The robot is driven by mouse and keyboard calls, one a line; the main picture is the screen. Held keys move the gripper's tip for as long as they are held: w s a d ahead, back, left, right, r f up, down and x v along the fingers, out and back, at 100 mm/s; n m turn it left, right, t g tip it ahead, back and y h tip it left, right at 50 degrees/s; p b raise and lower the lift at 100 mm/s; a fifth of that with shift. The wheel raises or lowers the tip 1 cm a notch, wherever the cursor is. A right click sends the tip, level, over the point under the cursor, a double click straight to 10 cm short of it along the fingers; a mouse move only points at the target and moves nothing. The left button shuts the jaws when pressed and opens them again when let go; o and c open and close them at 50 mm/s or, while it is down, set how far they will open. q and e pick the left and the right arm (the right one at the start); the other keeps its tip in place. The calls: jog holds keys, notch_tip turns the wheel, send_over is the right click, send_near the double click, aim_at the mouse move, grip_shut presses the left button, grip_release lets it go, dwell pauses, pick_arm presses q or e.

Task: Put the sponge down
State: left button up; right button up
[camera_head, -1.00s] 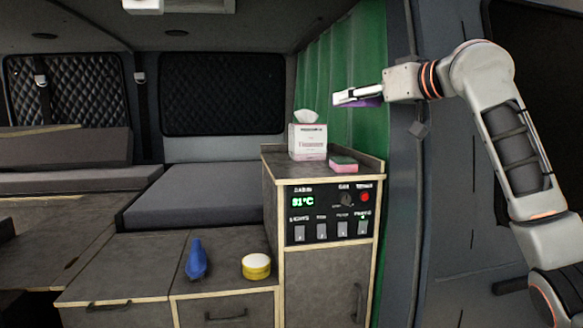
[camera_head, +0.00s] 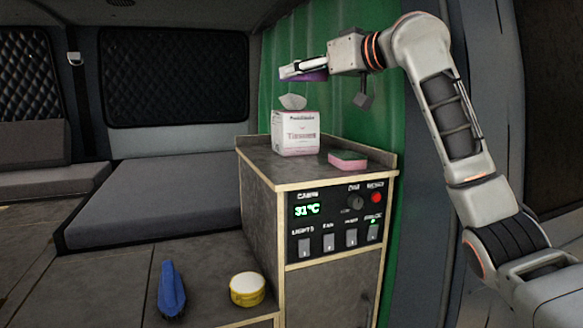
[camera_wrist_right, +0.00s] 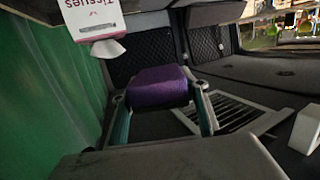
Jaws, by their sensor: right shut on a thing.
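In the right wrist view the purple sponge (camera_wrist_right: 158,86) sits between the two fingers. My left gripper is not in view.
A tissue box (camera_head: 296,133) with a tissue sticking out stands on the cabinet. A control panel (camera_head: 340,220) is on the cabinet's front. A blue brush (camera_head: 171,290) and a yellow tin with a white lid (camera_head: 247,289) stand lower left. A green curtain (camera_head: 365,110) hangs behind.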

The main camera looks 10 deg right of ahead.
send_over(303, 170)
notch_tip(303, 170, down, 16)
jog(key=shift+r, duration=0.25)
jog(key=shift+f, duration=2.2)
jog(key=o, duration=0.4)
jog(key=shift+f, duration=0.1)
jog(key=shift+c, duration=0.2)
jog(key=shift+o, duration=0.5)
